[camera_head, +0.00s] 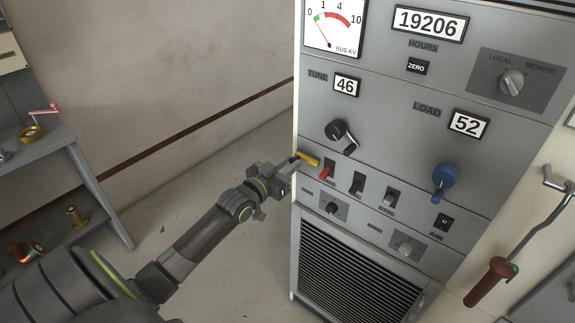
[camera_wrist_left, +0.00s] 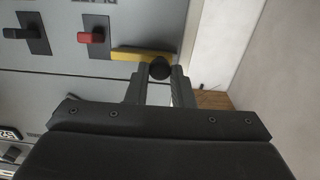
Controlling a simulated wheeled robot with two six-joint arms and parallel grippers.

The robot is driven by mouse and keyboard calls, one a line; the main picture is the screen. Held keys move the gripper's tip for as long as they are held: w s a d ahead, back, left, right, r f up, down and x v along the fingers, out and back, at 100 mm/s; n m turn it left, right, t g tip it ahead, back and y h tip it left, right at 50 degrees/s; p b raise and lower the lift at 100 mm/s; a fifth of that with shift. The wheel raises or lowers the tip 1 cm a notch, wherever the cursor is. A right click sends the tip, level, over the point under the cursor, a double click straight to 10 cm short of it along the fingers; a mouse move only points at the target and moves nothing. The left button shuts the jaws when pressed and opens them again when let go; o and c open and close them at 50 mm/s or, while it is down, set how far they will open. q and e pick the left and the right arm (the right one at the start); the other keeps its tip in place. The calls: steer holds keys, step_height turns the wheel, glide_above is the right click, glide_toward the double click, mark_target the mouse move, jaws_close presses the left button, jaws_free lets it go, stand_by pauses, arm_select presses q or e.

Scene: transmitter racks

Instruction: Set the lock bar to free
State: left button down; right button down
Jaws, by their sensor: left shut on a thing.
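The yellow lock bar (camera_head: 309,160) is at the left edge of the grey rack panel, just above the red-handled switch (camera_head: 325,173). In the left wrist view the bar (camera_wrist_left: 138,54) runs from near the red handle (camera_wrist_left: 92,38) to a round black knob (camera_wrist_left: 160,68). My left gripper (camera_head: 288,170) is at the bar's outer end, with its fingers shut on the knob. In the left wrist view the fingers (camera_wrist_left: 160,78) stand on both sides of the knob. I cannot tell whether the bar touches the red switch. My right gripper is not in view.
Two more switches (camera_head: 357,183) sit right of the red one. A black crank knob (camera_head: 341,134) and a blue handle (camera_head: 444,180) stick out above. A brown-handled crank (camera_head: 490,281) hangs at right. A grey bench (camera_head: 70,165) stands at left; floor between is clear.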

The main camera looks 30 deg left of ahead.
arm_select(q)
steer(key=shift+a+r, duration=0.1)
steer(key=c, duration=1.6)
jaws_free()
steer(key=shift+c, duration=0.2)
steer(key=o, duration=0.4)
steer(key=shift+a, duration=0.2)
steer(key=shift+c, duration=0.2)
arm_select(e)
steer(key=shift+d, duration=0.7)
arm_select(q)
steer(key=shift+d, duration=0.15)
